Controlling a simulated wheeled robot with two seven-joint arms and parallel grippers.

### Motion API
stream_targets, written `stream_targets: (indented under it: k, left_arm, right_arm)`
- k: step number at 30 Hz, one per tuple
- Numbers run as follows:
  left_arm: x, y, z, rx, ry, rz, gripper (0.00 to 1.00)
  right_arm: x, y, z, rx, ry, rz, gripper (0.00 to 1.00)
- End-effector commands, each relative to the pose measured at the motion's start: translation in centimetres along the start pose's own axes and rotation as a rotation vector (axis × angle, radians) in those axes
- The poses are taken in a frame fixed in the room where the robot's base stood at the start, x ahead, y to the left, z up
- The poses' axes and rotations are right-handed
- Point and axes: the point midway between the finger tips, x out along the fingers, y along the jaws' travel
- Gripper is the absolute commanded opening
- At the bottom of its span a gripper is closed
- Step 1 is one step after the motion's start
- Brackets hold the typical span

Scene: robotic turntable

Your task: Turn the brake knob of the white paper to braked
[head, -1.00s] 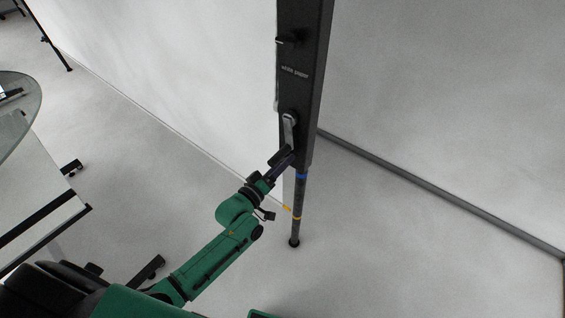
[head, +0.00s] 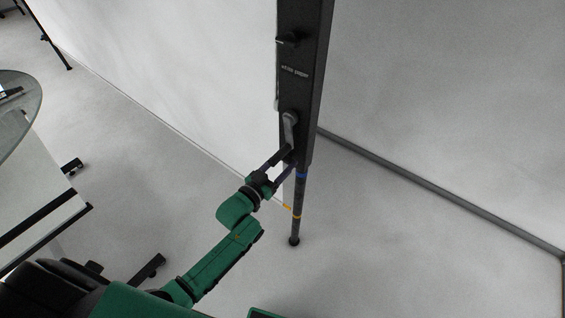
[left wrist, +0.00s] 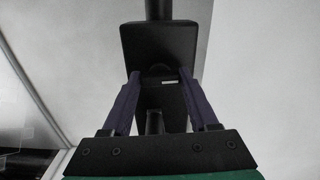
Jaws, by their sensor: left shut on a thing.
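A dark upright post (head: 307,90) carries the label "white paper" (head: 295,71). A black knob (head: 290,39) with a pale pointer to the left sits above the label. A grey lever (head: 289,127) hangs down on the post's lower face. I cannot tell from the markings which of the two is the brake knob. My left gripper (head: 285,158) is at the lever's lower end, its two fingers apart, shut on a dark part there. In the left wrist view, the fingers (left wrist: 160,80) flank a dark part with a small white mark, and a dark stub (left wrist: 154,122) lies between them. My right gripper is not in view.
A white backdrop (head: 180,70) lies behind on the left, and a grey floor rail (head: 440,190) runs right. A glass round top (head: 20,110) is at the far left. Open floor surrounds the leg.

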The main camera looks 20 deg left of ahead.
Motion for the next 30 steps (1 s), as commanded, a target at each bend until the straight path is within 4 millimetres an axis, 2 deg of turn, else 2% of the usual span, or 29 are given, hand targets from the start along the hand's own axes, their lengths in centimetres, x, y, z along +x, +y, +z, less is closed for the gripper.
stream_targets:
  k: [9, 21, 22, 23, 24, 30]
  left_arm:
    - [0.01, -0.02, -0.04, 0.077, 0.001, -0.001, 0.04]
    - [0.0, -0.03, -0.05, 0.083, 0.001, 0.0, 0.04]
    - [0.0, -0.03, -0.05, 0.083, 0.001, 0.0, 0.71]
    - [0.0, -0.03, -0.05, 0.083, 0.001, 0.0, 0.83]
    - [0.0, -0.03, -0.04, 0.082, 0.001, 0.0, 0.9]
    - [0.0, -0.02, -0.03, 0.081, 0.001, 0.0, 0.9]
  right_arm:
    - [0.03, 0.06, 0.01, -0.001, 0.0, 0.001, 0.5]
    - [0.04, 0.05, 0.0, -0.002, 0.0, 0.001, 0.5]
    - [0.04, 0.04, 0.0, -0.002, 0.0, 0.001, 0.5]
    - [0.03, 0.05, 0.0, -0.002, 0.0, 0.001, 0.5]
    - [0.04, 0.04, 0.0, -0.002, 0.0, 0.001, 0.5]
    - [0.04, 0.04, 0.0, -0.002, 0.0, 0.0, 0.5]
